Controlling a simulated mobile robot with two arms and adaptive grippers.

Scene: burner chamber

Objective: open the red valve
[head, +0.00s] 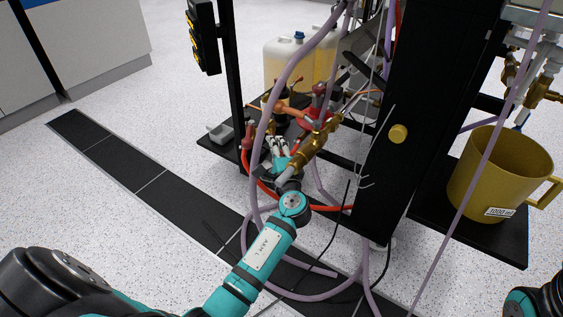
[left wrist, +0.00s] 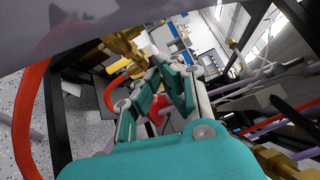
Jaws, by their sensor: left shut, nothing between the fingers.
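A red valve handle (head: 319,104) stands on the brass and pipe fittings of the rig in the head view. Another upright red part (head: 249,132) stands left of my gripper. My left gripper (head: 275,145) reaches in among the hoses, left of and below the red valve handle, apart from it. Its fingers are shut with nothing held. In the left wrist view the closed fingers (left wrist: 172,72) point away from the camera, and a red rounded part (left wrist: 156,108) shows behind them, partly hidden. My right gripper is out of view.
A purple hose (head: 263,130) and a red hose (head: 330,208) loop close around my left arm. A brass valve (head: 313,148) sits just right of the gripper. A black post (head: 400,110) and a yellow mug (head: 500,170) are to the right.

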